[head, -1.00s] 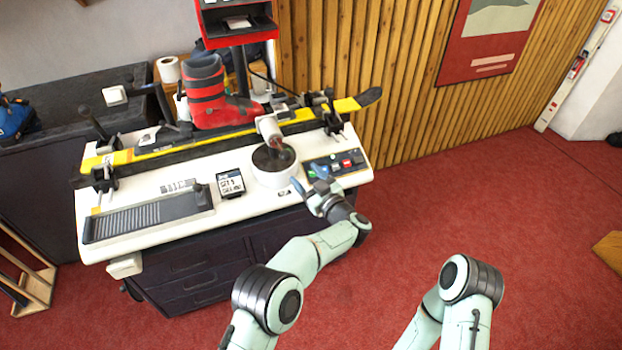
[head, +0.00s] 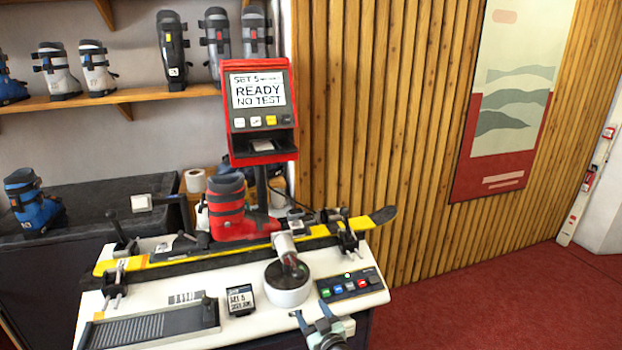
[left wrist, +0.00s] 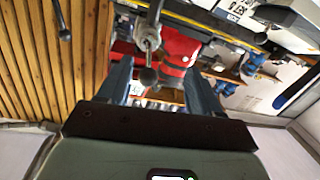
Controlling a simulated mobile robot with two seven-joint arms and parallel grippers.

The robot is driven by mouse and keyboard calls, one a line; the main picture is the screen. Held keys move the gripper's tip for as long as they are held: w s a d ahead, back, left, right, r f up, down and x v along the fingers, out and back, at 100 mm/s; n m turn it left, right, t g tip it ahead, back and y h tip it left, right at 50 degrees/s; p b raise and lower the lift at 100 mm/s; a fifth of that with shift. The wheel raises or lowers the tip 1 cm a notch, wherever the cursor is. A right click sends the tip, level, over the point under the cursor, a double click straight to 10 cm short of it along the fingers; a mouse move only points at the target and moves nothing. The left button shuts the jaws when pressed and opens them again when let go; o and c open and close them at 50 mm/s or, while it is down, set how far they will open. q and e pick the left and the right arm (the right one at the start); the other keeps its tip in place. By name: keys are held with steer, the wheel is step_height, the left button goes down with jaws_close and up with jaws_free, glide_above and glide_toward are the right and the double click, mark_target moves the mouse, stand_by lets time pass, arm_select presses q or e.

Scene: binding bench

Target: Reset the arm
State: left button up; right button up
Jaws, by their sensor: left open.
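A grey lever with a cylindrical head (head: 287,250) stands tilted over a round white housing (head: 287,291) on the bench top. The red screen unit (head: 260,110) reads "SET 5", "READY", "NO TEST". My right gripper is out of view.
Boots line a shelf (head: 140,95) behind. Red floor (head: 500,300) is clear at right.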

arm_select(q)
steer(key=s+a+f+m+g+h, duration=0.2)
steer(key=s+a+f, duration=0.15)
steer(key=f, duration=0.55)
steer(key=s+a+f+m+g+h, duration=0.1)
steer(key=s+a+f+h, duration=0.15)
steer(key=a+f, duration=0.45)
steer(key=s+a+f+g+h, duration=0.25)
steer(key=s+f+g, duration=0.25)
steer(key=s+f, duration=0.9)
steer(key=s+f+g+h, duration=0.1)
steer(key=s+g+h, duration=0.2)
steer(key=s, duration=2.6)
steer(key=g, duration=0.5)
steer(key=shift+a+f+n+g+h, duration=0.2)
steer(key=shift+n+g+h, duration=0.1)
steer(key=shift+g, duration=0.1)
